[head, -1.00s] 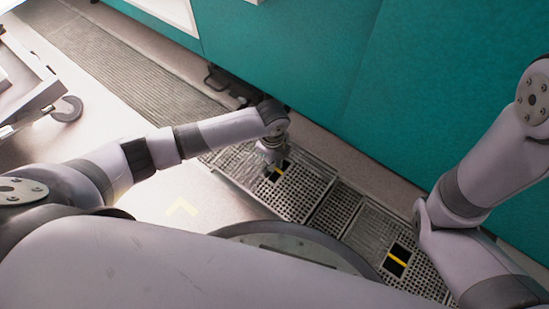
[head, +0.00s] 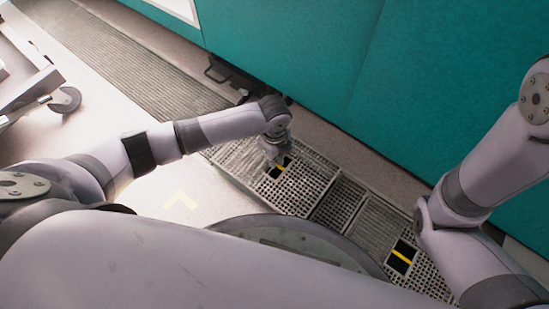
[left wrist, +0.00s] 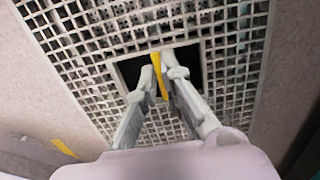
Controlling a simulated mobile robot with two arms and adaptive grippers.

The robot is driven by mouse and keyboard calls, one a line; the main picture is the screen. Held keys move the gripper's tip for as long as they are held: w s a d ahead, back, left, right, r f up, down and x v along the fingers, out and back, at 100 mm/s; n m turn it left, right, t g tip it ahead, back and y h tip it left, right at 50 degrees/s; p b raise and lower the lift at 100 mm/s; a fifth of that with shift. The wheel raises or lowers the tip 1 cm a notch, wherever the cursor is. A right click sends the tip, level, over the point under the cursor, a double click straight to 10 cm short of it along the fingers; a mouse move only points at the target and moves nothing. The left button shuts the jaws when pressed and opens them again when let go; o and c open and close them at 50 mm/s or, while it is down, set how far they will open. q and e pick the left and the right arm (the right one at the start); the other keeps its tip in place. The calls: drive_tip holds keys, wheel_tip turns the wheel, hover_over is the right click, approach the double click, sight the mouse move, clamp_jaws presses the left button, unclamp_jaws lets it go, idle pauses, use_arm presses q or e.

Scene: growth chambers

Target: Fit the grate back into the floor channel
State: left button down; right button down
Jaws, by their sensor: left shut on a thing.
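The grate (head: 306,187) is a grey mesh panel in line with the floor channel, with a dark square opening crossed by a yellow bar (head: 282,167). My left gripper (head: 276,158) reaches down to this opening. In the left wrist view its two fingers (left wrist: 161,74) are shut on the yellow bar (left wrist: 157,65), with grate mesh (left wrist: 105,35) all around. I cannot tell whether the grate lies flush or slightly raised. My right arm comes in at the right; its gripper does not show.
A second panel with a black opening and yellow bar (head: 402,257) lies further along the channel, near my right arm. A teal wall (head: 300,60) runs along the far side. A cart wheel (head: 64,99) stands at left. Pale floor with a yellow corner mark (head: 181,200) is clear.

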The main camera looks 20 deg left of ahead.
use_arm(q)
drive_tip(key=shift+w+f, duration=0.1)
drive_tip(key=shift+f, duration=1.35)
drive_tip(key=shift+f, duration=0.1)
drive_tip(key=c, duration=1.7)
unclamp_jaws()
drive_tip(key=shift+o, duration=0.2)
drive_tip(key=shift+f, duration=0.1)
wheel_tip(320, 180, up, 12)
